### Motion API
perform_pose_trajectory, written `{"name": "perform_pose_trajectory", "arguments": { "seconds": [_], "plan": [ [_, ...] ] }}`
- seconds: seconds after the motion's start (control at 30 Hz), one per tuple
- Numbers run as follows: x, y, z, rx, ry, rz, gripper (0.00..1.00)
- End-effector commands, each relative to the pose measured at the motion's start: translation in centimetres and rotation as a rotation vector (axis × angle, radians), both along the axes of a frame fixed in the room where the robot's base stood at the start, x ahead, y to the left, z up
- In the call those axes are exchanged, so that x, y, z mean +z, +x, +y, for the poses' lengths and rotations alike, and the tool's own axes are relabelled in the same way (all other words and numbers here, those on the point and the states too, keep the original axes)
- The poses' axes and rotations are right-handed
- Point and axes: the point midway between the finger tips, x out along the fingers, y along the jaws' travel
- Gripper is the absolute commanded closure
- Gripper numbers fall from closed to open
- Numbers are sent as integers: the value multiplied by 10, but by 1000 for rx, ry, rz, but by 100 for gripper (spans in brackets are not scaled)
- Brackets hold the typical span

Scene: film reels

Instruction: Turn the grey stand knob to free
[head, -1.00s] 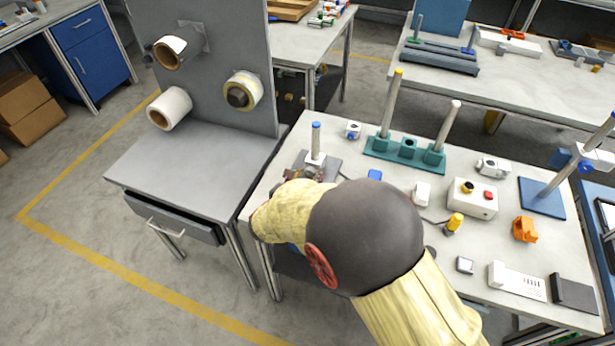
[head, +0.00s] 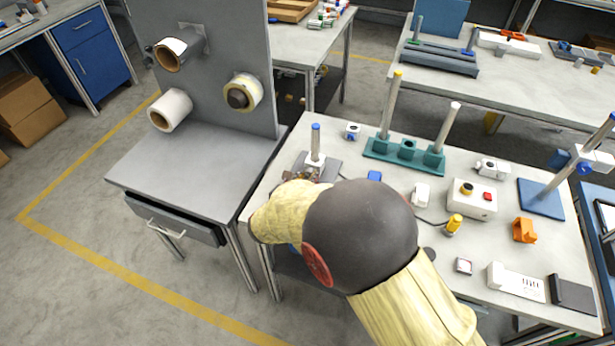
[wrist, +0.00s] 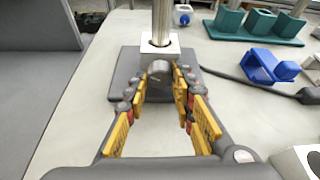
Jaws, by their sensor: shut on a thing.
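The grey stand has a flat grey base (wrist: 126,62), a silver collar and an upright metal post (wrist: 160,18). In the head view the post (head: 316,140) has a blue tip. The grey stand knob (wrist: 158,70) faces the wrist camera at the front of the collar. My gripper (wrist: 158,82) is shut on the knob, with one yellow-padded finger on each side of it. In the head view the gripper (head: 300,177) is low in front of the stand, and my arm hides the knob. The knob's turn position is hard to read.
A grey panel with rolls (head: 225,60) stands left.

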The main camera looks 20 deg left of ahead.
Motion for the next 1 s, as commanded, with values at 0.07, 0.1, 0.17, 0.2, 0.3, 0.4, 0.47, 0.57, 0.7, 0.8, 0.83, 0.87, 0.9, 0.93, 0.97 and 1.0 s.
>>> {"name": "perform_pose_trajectory", "arguments": {
  "seconds": [0.07, 0.1, 0.17, 0.2, 0.3, 0.4, 0.47, 0.57, 0.7, 0.8, 0.83, 0.87, 0.9, 0.93, 0.97, 1.0],
  "plan": [
    [3, 0, 1, 1, -38, 5, 100],
    [3, 0, 1, 1, -63, 7, 100],
    [4, 0, 1, 1, -103, 10, 100],
    [4, 0, 2, 2, -130, 13, 100],
    [4, -1, 2, 2, -199, 18, 100],
    [4, 0, 2, 1, -267, 22, 100],
    [3, 0, 3, 2, -302, 25, 100],
    [2, 0, 3, 1, -345, 28, 100],
    [0, 0, 3, 1, -368, 30, 100],
    [0, 0, 3, 1, -370, 30, 100],
    [0, 0, 3, 1, -370, 30, 100],
    [0, 0, 3, 2, -369, 30, 100],
    [0, 0, 3, 2, -369, 29, 100],
    [0, 0, 3, 2, -369, 29, 100],
    [0, 0, 3, 2, -369, 29, 100],
    [0, 0, 3, 2, -369, 29, 73]
  ]
}}
